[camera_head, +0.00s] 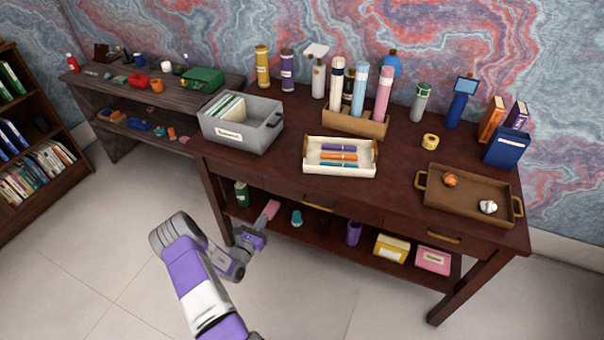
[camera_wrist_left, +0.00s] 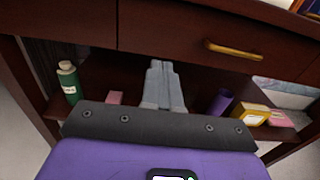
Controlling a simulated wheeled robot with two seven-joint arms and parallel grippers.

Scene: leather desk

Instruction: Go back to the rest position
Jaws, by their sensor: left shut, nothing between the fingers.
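My left arm, purple and grey, comes up from the bottom of the head view. Its gripper (camera_head: 254,238) is in front of the desk's lower shelf, below the tabletop. In the left wrist view the two grey fingers (camera_wrist_left: 161,68) are together, with nothing between them, and point toward the desk's drawer front and lower shelf. My right gripper is in neither view.
The dark wooden desk (camera_head: 395,185) is just ahead. Its lower shelf holds a green bottle (camera_wrist_left: 68,82), a purple cup (camera_head: 354,233), a yellow box (camera_head: 391,248) and a pink box (camera_head: 433,260). Open tiled floor (camera_head: 90,270) lies to the left.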

